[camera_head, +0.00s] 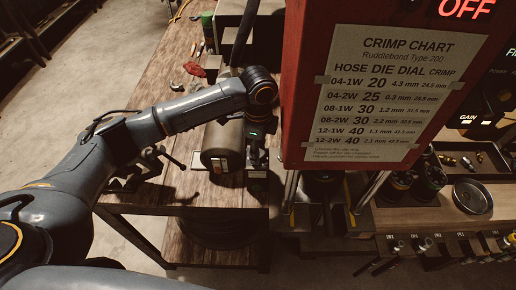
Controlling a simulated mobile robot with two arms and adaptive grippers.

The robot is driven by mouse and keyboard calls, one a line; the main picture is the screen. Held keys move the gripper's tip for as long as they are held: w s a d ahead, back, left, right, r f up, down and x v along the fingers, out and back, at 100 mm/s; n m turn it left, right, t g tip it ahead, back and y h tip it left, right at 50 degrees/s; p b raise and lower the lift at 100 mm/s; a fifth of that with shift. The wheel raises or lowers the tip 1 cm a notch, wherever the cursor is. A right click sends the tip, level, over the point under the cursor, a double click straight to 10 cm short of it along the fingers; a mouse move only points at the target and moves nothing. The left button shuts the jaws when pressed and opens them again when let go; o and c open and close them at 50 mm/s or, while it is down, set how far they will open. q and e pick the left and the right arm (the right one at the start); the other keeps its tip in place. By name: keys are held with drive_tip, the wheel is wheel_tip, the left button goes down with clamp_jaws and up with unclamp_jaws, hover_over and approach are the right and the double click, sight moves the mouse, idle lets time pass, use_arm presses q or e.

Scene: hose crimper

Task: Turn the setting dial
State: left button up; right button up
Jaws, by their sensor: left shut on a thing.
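My left arm reaches in from the left, and its wrist bends down beside the red crimper (296,95). My left gripper (257,165) points down between a dark cylinder (218,150) and the crimper's left side. It is shut on a small part there, which seems to be the setting dial. The gripper hides that part, so its marks and turn angle cannot be read. A crimp chart (395,95) with hose, die and dial values is taped to the red front. My right gripper is not in view.
The wooden bench (150,75) holds a red rag (194,69), a green-topped bottle (207,20) and tools. A red "OFF" display (467,8) is at the upper right. Right of the crimper are black dies (430,172), a round metal dish (471,196) and a fittings tray.

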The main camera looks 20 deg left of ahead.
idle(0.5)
use_arm(q)
drive_tip(key=o, duration=1.2)
wheel_tip(320, 180, up, 12)
drive_tip(key=shift+r, duration=0.1)
